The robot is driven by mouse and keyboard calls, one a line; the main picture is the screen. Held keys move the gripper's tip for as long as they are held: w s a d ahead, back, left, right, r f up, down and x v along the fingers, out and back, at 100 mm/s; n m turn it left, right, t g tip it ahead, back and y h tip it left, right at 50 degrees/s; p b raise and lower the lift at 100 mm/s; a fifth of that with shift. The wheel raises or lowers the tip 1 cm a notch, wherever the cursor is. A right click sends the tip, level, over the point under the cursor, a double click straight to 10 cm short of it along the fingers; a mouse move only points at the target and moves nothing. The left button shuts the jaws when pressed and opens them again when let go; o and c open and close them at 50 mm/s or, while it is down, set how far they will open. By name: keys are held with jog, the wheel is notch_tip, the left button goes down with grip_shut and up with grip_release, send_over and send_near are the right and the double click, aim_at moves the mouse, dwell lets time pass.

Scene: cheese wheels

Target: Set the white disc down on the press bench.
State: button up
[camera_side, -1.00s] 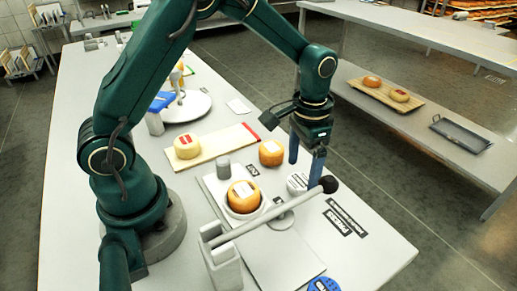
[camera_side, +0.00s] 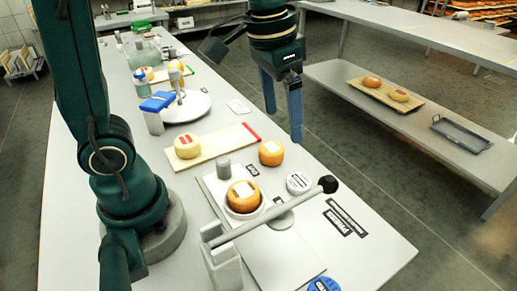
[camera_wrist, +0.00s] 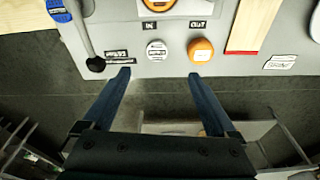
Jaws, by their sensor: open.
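The white disc (camera_side: 298,183), with dark print on top, lies flat on the grey press bench (camera_side: 372,252). It is to the right of a loose orange cheese wheel and behind the press lever. In the wrist view the white disc (camera_wrist: 156,50) lies below the IN label, just beyond my fingertips. My gripper (camera_side: 283,125) is open and empty, raised above the bench. In the wrist view its two fingers (camera_wrist: 159,75) are wide apart with nothing between them.
A press lever (camera_side: 275,212) with a black knob crosses beside an orange wheel (camera_side: 243,196) in a white cup. The loose orange wheel (camera_side: 271,153) is close to the disc. A board (camera_side: 225,145) holds a pale wheel. The bench's front right is mostly clear.

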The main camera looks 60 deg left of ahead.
jog(key=s+a+f+n+t, duration=0.1)
jog(key=s+t, duration=0.2)
jog(key=s, duration=0.6)
jog(key=shift+s+f+t, duration=0.2)
jog(key=shift+s+t, duration=0.1)
